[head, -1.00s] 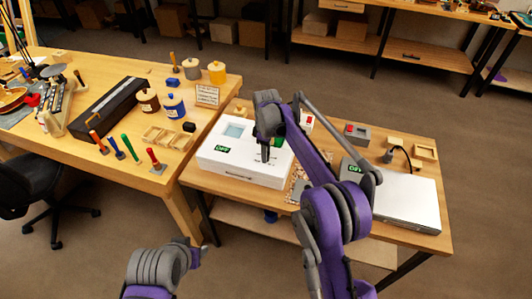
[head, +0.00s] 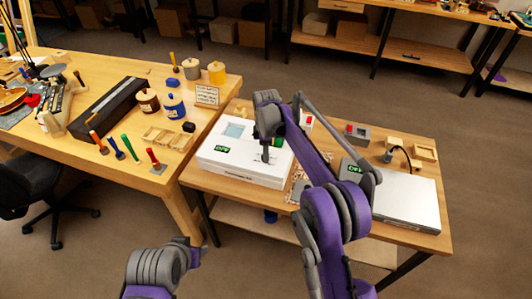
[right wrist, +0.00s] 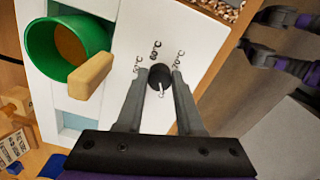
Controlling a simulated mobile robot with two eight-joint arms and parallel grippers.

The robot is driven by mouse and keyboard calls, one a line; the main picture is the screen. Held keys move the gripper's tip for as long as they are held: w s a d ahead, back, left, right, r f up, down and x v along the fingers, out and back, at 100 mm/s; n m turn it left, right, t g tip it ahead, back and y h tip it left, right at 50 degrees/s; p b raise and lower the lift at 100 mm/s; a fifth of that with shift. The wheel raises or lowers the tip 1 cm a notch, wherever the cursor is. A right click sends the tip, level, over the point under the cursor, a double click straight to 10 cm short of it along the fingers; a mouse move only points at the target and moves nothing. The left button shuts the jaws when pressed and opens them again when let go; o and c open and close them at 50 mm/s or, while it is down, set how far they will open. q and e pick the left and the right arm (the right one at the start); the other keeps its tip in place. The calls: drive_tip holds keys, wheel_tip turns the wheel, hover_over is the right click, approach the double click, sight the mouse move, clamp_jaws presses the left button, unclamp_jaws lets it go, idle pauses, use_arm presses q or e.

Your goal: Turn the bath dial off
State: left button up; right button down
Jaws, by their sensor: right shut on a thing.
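The bath (head: 215,165) is a white box on the right table, with a green OFF display (head: 222,149) on it. In the right wrist view its dial (right wrist: 160,75) is a small black knob with a white pointer, ringed by temperature marks on the white panel (right wrist: 205,50). My right gripper (right wrist: 160,82) is shut on the dial, one finger on each side. In the head view my right gripper (head: 270,148) reaches down onto the bath and hides the dial. My left gripper is not clearly visible; only part of that arm shows at the bottom.
In the right wrist view a green pot (right wrist: 68,48) with a wooden handle (right wrist: 90,75) is close beside my fingers. Jars (head: 174,107) and tools stand on the left table (head: 110,172).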

drive_tip(key=c, duration=0.5)
unclamp_jaws()
drive_tip(key=shift+c, duration=0.2)
wheel_tip(320, 180, up, 11)
drive_tip(key=shift+p, duration=0.45)
drive_tip(key=shift+f, duration=0.1)
